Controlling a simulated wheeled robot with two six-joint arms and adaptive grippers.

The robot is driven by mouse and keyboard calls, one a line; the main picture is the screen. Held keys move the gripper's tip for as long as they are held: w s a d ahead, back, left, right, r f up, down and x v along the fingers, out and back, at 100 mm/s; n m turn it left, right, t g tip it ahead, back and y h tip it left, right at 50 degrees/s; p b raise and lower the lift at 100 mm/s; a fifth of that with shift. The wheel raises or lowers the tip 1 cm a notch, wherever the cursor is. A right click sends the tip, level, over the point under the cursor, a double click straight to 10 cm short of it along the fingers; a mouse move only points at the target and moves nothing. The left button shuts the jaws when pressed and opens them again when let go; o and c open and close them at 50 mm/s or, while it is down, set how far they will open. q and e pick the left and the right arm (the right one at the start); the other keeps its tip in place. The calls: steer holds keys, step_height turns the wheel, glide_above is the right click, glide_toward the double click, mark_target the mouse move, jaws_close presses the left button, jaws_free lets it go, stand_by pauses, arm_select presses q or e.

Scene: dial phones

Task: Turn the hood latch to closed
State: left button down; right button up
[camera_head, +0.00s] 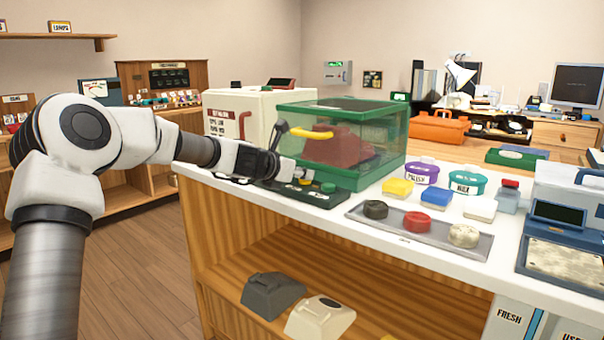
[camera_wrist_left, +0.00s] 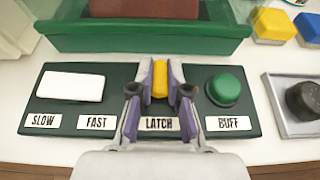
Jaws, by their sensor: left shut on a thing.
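The hood (camera_head: 392,145) is a clear box with a green frame and a yellow handle (camera_head: 311,132), standing on the white counter. Below its front is a dark green control panel (camera_wrist_left: 60,112) with labels SLOW, FAST, LATCH and BUFF. The latch (camera_wrist_left: 160,78) is a yellow knob above the LATCH label, its long side pointing away from me in the left wrist view. My left gripper (camera_wrist_left: 160,84) is shut on the latch, one finger on each side. In the head view my left gripper (camera_head: 284,172) is at the panel, and the latch is hard to make out. My right gripper is not in view.
A green button (camera_wrist_left: 225,89) is right of the latch, and a white rocker (camera_wrist_left: 70,86) is left of it. A grey tray (camera_head: 366,220) with round pads lies to the right. A white cabinet (camera_head: 270,107) stands behind my left wrist.

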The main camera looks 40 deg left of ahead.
mark_target(311, 137)
arm_select(q)
steer(key=c, duration=1.1)
jaws_free()
steer(key=shift+c, duration=0.2)
steer(key=shift+r, duration=0.1)
step_height(311, 137, up, 10)
steer(key=shift+f, duration=0.1)
steer(key=shift+f, duration=0.1)
